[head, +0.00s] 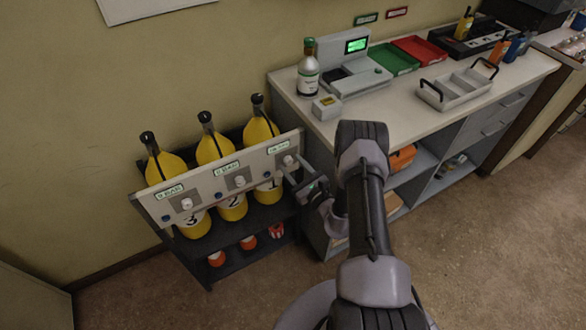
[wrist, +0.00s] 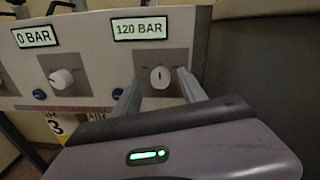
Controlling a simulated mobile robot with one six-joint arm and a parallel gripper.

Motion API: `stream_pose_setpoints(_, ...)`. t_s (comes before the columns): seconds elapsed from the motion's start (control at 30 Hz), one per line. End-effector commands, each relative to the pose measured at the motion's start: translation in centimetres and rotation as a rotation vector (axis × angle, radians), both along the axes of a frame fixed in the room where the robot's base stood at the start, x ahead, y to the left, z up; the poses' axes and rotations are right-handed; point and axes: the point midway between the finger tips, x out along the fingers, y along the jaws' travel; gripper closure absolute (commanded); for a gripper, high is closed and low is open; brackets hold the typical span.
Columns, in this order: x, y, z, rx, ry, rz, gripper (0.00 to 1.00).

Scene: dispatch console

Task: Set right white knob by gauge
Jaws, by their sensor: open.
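The right white knob (head: 288,160) is at the right end of a pale panel in the head view. In the wrist view this knob (wrist: 160,77) shows a dark, nearly upright mark. The display above it (wrist: 140,26) reads 120 BAR. My gripper (head: 301,178) is at the panel's right end in the head view. In the wrist view my gripper (wrist: 160,88) is open, with one finger on each side of the knob. I cannot tell whether the fingers touch it. The neighbouring display (wrist: 35,36) reads 0 BAR, above another white knob (wrist: 61,79).
Several yellow bottles (head: 214,148) stand in the rack behind the panel (head: 213,187). Blue buttons, one here (wrist: 39,94), sit by the knobs. A counter (head: 405,106) with a bottle (head: 308,74) and trays stands to the right. The floor (head: 480,240) at right is clear.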

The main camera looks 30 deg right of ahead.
Motion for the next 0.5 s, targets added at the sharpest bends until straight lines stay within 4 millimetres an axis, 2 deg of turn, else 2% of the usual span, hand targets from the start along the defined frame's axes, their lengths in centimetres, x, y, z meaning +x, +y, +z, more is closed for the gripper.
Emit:
stream_pose_setpoints(0.27, 0.21, 0.03, 0.04, 0.001, 0.000, 0.000, 0.53)
stream_pose_setpoints(0.5, 0.18, 0.03, 0.03, 0.001, 0.001, 0.000, 1.00)
